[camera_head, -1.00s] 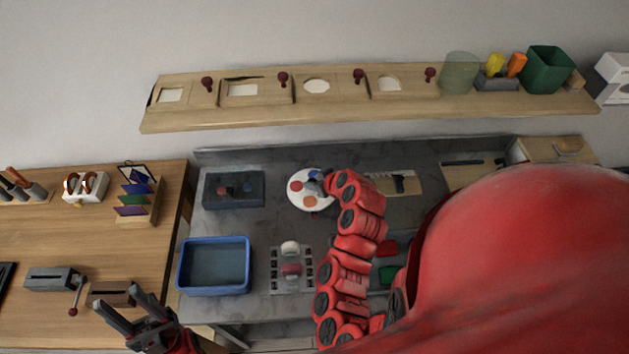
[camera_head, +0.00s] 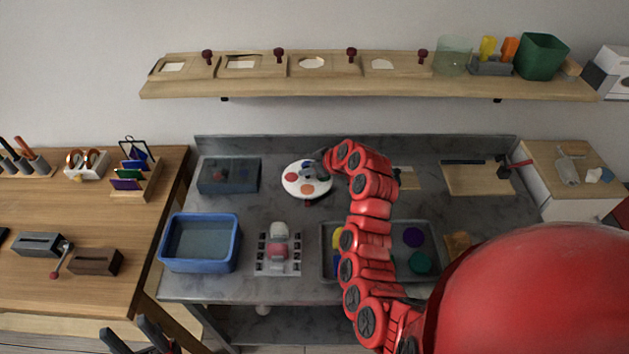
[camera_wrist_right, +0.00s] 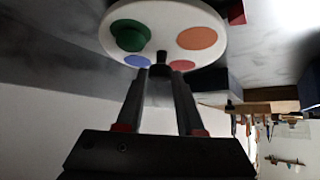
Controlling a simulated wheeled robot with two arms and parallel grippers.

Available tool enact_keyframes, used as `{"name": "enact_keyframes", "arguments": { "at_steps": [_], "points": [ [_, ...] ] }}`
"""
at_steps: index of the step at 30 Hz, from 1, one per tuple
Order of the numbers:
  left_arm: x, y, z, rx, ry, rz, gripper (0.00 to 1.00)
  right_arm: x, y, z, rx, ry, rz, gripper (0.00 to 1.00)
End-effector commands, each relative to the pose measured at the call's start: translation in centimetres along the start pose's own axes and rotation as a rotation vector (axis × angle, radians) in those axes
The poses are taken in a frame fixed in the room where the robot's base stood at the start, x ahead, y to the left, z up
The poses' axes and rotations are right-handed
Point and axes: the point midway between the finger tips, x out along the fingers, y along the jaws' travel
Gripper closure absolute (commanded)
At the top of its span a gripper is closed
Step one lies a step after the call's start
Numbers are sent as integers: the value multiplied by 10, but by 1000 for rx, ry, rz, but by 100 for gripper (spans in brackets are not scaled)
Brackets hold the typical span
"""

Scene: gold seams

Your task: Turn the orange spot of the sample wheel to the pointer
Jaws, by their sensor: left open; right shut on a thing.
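The sample wheel (camera_head: 318,188) is a white disc with coloured spots at the back of the grey bench. Its orange spot (camera_head: 308,190) is on the near side, close to a small red piece (camera_head: 307,203) at the rim that looks like the pointer. The right wrist view shows the wheel (camera_wrist_right: 160,18) with orange (camera_wrist_right: 197,38), red, blue and green spots. My right gripper (camera_wrist_right: 160,72) is shut on a small dark peg (camera_wrist_right: 161,57) at the wheel's edge, between the blue and red spots. My left gripper (camera_head: 128,331) is open and empty at the bottom left.
A blue bin (camera_head: 165,248), a grey device (camera_head: 278,252) and a tray (camera_head: 324,240) of coloured pieces stand nearer on the bench. A dark box (camera_head: 228,176) is left of the wheel. A wooden shelf (camera_head: 350,88) runs above.

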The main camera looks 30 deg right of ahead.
Motion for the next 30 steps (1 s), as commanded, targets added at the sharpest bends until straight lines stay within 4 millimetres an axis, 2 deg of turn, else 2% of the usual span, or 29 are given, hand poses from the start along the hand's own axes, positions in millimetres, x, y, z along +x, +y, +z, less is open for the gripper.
{"name": "enact_keyframes", "arguments": {
  "at_steps": [8,9,14,24,30],
  "points": [
    [1,0,0,0,0,0,50,-1,0,-2,-1,1,-1,100],
    [1,0,0,0,0,0,50,-1,0,-2,-1,0,-1,62],
    [1,0,0,0,0,0,50,-1,0,-1,-1,-1,0,33],
    [0,0,0,0,0,0,50,-2,1,0,0,-1,1,33],
    [-6,0,1,0,0,0,50,-19,1,1,-1,-1,2,33]
  ]
}}
